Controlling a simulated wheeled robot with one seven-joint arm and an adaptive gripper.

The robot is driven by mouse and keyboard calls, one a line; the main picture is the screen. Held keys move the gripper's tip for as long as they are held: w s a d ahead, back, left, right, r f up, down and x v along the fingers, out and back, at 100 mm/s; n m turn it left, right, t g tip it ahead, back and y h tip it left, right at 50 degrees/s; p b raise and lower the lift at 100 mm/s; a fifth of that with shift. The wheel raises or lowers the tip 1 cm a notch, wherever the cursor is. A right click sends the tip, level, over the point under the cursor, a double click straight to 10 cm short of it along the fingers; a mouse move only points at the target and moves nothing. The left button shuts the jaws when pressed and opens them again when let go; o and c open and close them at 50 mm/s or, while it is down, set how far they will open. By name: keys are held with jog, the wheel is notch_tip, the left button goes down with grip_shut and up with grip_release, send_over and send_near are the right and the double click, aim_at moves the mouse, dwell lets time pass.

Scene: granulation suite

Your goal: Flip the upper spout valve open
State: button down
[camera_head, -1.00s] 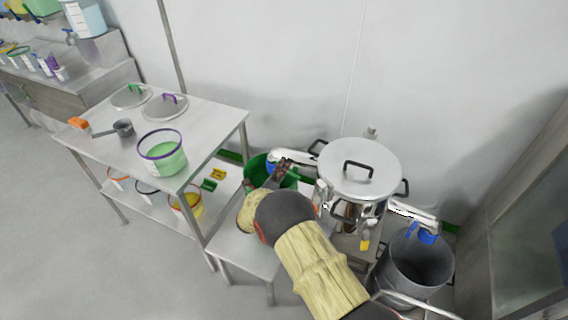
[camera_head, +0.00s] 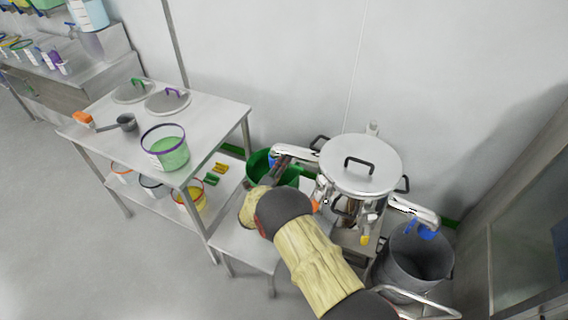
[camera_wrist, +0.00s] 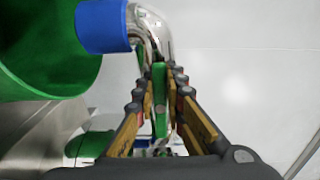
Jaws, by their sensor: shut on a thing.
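The steel vessel (camera_head: 362,165) stands against the wall with a lidded top. Its upper spout (camera_head: 298,153) points left over a green bucket (camera_head: 259,166). In the wrist view the spout is a shiny steel bend (camera_wrist: 151,27) with a blue end (camera_wrist: 103,26) above the green bucket (camera_wrist: 40,50). A green valve handle (camera_wrist: 160,90) lies between the fingers of my gripper (camera_wrist: 161,76), which is shut on it. In the head view my gripper (camera_head: 280,172) is beside the upper spout, and the handle is hidden there.
A lower spout (camera_head: 412,210) with a blue end points right over a grey bin (camera_head: 416,262). A steel table (camera_head: 205,118) at left holds lids, a scoop and a tub (camera_head: 165,150). A low stand (camera_head: 240,243) is under my arm.

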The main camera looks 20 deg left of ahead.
jog(key=shift+f, duration=0.2)
jog(key=c, duration=2.2)
grip_release()
jog(key=o, duration=0.4)
jog(key=shift+r, duration=0.1)
jog(key=shift+c, duration=0.2)
jog(key=s, duration=1.2)
jog(key=shift+a, duration=0.45)
